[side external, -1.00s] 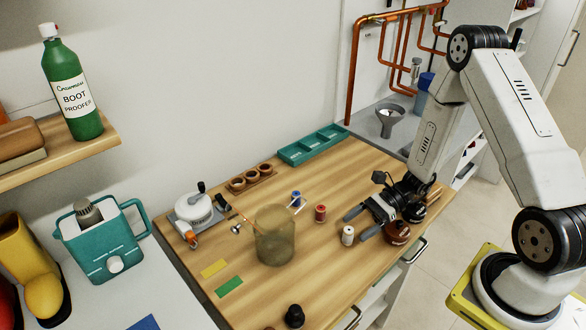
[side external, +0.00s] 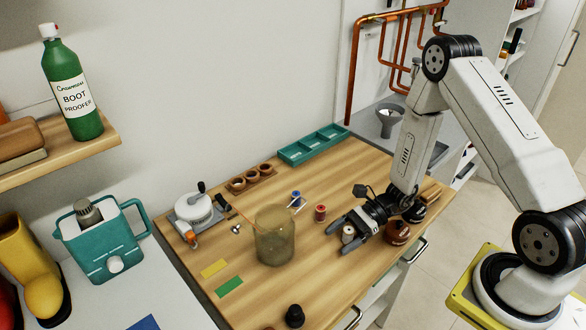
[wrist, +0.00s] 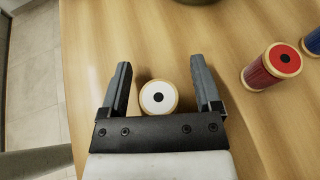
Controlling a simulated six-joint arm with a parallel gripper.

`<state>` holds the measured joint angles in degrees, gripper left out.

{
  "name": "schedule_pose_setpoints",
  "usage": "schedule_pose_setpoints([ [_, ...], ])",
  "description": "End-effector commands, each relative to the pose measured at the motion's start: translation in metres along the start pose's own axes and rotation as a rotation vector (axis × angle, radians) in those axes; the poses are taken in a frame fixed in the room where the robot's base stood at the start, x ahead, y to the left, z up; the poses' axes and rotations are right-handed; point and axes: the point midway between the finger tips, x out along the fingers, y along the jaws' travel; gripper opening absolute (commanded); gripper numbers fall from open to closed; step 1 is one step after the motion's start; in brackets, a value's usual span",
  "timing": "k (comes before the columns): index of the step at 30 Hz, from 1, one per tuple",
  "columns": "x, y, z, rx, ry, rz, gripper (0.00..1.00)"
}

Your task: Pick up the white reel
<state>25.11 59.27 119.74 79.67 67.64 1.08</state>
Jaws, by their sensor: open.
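The white reel (side external: 348,234) stands upright on the wooden table near its right front edge. In the wrist view the white reel (wrist: 157,98) shows its round white top with a dark centre hole. My gripper (side external: 345,230) is open, low over the table, with one finger on each side of the reel. In the wrist view my gripper (wrist: 163,75) has the reel between its fingers, nearer the left finger, with gaps on both sides. Whether the gripper touches the reel cannot be told.
A red reel (side external: 320,213) and a blue reel (side external: 296,197) stand nearby. A cloudy glass jar (side external: 274,238) is left of my gripper. A brown round pot (side external: 397,233) stands to the right. A small black object (side external: 294,316) is at the front. Bare wood (side external: 310,270) lies before the jar.

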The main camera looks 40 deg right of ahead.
Motion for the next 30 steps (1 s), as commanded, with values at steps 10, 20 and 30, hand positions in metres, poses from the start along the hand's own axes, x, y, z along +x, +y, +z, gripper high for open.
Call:
schedule_pose_setpoints([
  [10,-0.0003,0.0000,0.0001,0.000,0.000,0.000,0.40],
  [20,-0.0003,0.0000,0.0002,0.000,0.000,0.000,0.00],
  [30,-0.0031,-0.0005,0.0066,-0.001,0.000,0.000,0.00],
])
